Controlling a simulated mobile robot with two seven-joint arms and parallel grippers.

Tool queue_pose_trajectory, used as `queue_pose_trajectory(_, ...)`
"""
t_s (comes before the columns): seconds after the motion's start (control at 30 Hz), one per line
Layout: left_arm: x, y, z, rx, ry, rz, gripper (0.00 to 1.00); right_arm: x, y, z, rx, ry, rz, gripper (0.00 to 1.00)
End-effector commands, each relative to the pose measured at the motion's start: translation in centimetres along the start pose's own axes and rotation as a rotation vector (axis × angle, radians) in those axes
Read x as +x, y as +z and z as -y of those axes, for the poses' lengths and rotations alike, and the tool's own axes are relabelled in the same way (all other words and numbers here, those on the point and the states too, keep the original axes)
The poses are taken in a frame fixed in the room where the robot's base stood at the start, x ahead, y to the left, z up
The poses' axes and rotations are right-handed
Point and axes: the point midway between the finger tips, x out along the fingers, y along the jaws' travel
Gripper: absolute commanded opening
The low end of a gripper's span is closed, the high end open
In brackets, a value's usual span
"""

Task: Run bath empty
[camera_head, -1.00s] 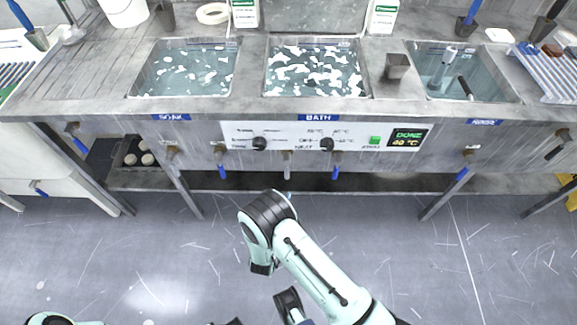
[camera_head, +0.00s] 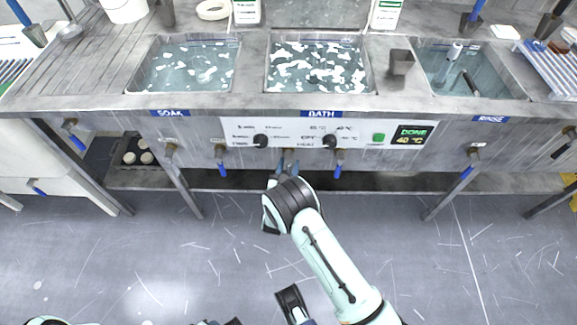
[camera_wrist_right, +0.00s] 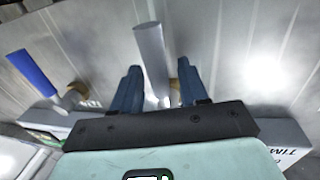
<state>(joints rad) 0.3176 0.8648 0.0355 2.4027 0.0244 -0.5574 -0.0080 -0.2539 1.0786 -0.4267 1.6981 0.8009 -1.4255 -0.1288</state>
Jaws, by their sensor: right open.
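The bath (camera_head: 318,66), the middle basin labelled BATH, holds bluish water with many white patches on it. Below its front panel hangs a pale grey lever, seen in the wrist view (camera_wrist_right: 151,55), with brass behind it. My right gripper (camera_head: 286,167) is under the panel at this lever. In the wrist view its two blue fingers (camera_wrist_right: 159,90) are apart, one on each side of the lever, with gaps visible. In the head view the gripper and wrist mostly hide the lever.
Blue levers hang on both sides, at the left (camera_head: 221,166) and right (camera_head: 338,171). The control panel (camera_head: 290,133) has two black knobs, a green button (camera_head: 379,137) and a display (camera_head: 411,135) reading DONE, 40 °C. Soak (camera_head: 186,68) and rinse (camera_head: 466,75) basins flank the bath.

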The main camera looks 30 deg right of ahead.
Motion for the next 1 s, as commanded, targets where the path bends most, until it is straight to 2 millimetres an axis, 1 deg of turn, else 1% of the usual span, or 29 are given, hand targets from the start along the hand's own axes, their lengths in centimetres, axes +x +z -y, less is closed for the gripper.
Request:
queue_pose_trajectory(0.03,0.0,0.0,0.0,0.000,0.000,0.000,0.43,0.0,0.0,0.0,0.000,0.000,0.000,0.43)
queue_pose_trajectory(0.07,0.0,0.0,0.0,0.000,0.000,0.000,0.43,0.0,0.0,0.0,0.000,0.000,0.000,0.34)
queue_pose_trajectory(0.1,0.0,0.0,0.0,0.000,0.000,0.000,0.43,0.0,0.0,0.0,0.000,0.000,0.000,0.21)
queue_pose_trajectory(0.17,0.0,0.0,0.0,0.000,0.000,0.000,0.43,0.0,0.0,0.0,0.000,0.000,0.000,0.01)
queue_pose_trajectory(0.4,0.0,0.0,0.0,0.000,0.000,0.001,0.43,-0.1,0.0,0.0,0.005,0.000,0.001,0.00)
queue_pose_trajectory(0.57,0.1,0.0,0.0,0.000,0.000,-0.001,0.43,-0.1,0.1,0.2,0.039,0.000,0.009,0.00)
queue_pose_trajectory(0.77,0.2,-0.2,0.1,0.000,0.000,-0.007,0.43,-0.2,0.0,0.6,0.146,0.000,0.030,0.00)
queue_pose_trajectory(1.0,0.5,-0.6,0.1,-0.001,-0.001,-0.017,0.43,-0.4,-0.2,1.5,0.350,0.001,0.072,0.00)
